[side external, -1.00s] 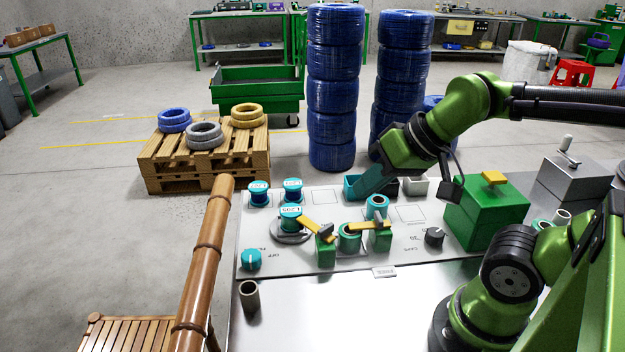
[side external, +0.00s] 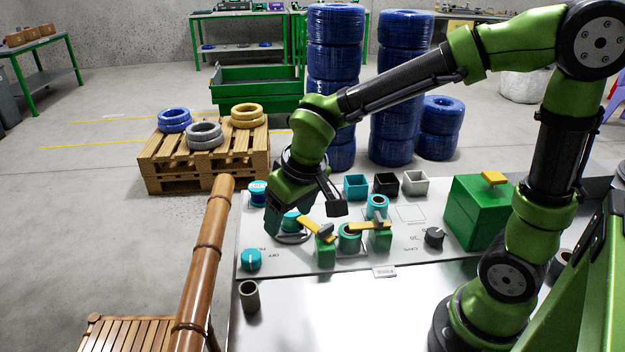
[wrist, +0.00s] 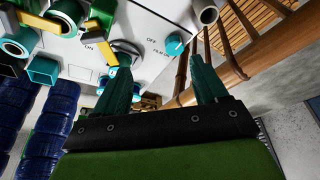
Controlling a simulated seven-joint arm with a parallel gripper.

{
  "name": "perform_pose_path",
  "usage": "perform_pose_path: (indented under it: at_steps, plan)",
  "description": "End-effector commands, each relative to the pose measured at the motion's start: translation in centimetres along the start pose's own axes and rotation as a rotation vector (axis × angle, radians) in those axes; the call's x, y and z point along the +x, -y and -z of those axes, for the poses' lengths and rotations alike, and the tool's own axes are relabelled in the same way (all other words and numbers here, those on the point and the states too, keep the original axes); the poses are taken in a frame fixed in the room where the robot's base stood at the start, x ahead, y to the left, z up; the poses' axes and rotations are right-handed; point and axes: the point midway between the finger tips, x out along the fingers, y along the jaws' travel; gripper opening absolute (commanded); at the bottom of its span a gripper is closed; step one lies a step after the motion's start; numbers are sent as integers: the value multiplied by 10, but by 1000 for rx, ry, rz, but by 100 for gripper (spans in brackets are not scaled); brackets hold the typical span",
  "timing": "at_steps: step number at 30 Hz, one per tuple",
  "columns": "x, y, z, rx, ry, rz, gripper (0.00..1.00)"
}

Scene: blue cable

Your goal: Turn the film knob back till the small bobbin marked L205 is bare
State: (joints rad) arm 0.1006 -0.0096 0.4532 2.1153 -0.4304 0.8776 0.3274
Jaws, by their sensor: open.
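The film knob (side external: 251,259) is a teal dial with a white pointer line at the panel's front left corner; it also shows in the wrist view (wrist: 174,45), beside OFF lettering. A teal-flanged bobbin (side external: 290,222) sits on a round grey plate, largely hidden behind my gripper; its label cannot be read now. My gripper (side external: 275,225) is open and empty, pointing down over the left part of the panel. In the wrist view its fingers are spread, with the knob beyond them. I cannot tell how much film is on the bobbin.
Yellow-handled green clamps (side external: 325,248) stand right of the plate. A bobbin with blue winding (side external: 258,192) stands at the panel's back left. Small open boxes (side external: 386,185) line the back. A dark tube (side external: 249,295) stands in front, and a brown rail (side external: 205,260) runs along the left.

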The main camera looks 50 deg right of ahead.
Motion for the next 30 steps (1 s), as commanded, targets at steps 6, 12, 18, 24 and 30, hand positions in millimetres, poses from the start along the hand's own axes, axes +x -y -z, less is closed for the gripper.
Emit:
perform_pose_path:
  at_steps: [6, 12, 18, 24, 30]
  plan:
    - [4, 30, 34, 8, -71, -1, 72]
    - [21, 28, 34, 33, -67, -5, 72]
    - [61, 28, 36, 31, -63, -4, 72]
    - [105, 28, 39, 32, -64, -4, 72]
    - [144, 28, 42, 33, -65, -4, 72]
